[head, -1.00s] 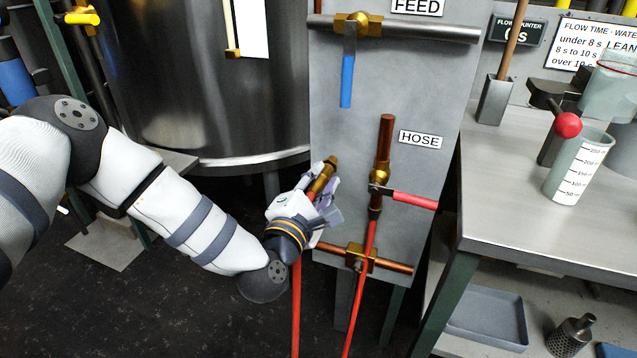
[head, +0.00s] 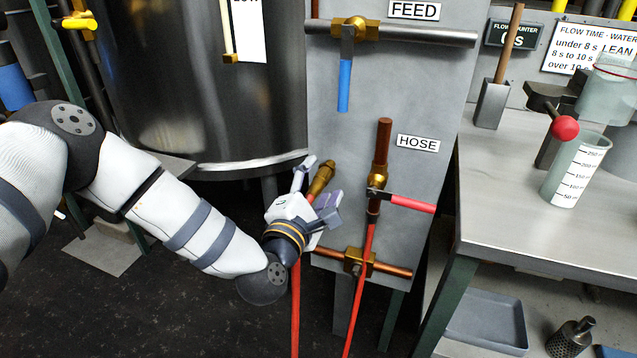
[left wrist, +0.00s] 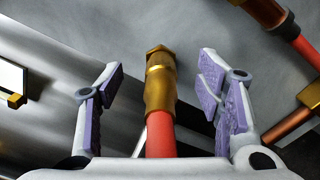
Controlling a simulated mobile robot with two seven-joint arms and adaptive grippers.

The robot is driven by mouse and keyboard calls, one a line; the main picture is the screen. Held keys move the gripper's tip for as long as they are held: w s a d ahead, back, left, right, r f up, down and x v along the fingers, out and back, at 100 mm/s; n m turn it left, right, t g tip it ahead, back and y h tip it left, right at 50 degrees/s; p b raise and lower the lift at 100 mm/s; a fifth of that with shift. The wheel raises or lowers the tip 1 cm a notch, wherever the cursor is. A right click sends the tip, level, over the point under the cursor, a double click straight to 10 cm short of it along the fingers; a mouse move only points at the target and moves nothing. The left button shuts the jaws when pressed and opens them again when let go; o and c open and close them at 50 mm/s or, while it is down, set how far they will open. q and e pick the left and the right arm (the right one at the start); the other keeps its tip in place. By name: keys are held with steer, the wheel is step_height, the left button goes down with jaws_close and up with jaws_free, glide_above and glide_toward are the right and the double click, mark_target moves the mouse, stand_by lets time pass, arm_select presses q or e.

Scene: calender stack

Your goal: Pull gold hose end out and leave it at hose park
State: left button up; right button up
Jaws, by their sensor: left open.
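The gold hose end (head: 321,178) points up and tilts right on top of a red hose (head: 295,305), in front of the grey panel's left edge. My left gripper (head: 314,188) is open around it. In the left wrist view the gold hose end (left wrist: 161,88) stands between the spread purple-padded fingers (left wrist: 160,70), with a gap on each side. The gripper body hides part of the hose in the head view. I see nothing labelled hose park, and cannot tell what supports the hose end. My right gripper is not in view.
The grey panel (head: 350,150) carries a red-handled valve (head: 400,202) under the HOSE label, a blue-handled valve (head: 344,85) and a copper pipe with a brass block (head: 358,261). A steel tank (head: 210,90) stands behind my arm. A bench (head: 510,220) with a beaker is at right.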

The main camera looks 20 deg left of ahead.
mark_target(310, 197)
arm_select(q)
steer(key=shift+s, duration=0.15)
steer(key=shift+s+r+p, duration=0.1)
steer(key=shift+s+p, duration=0.6)
steer(key=shift+s, duration=0.4)
steer(key=shift+s+a+p, duration=0.15)
steer(key=shift+s+p, duration=0.7)
steer(key=shift+s, duration=1.45)
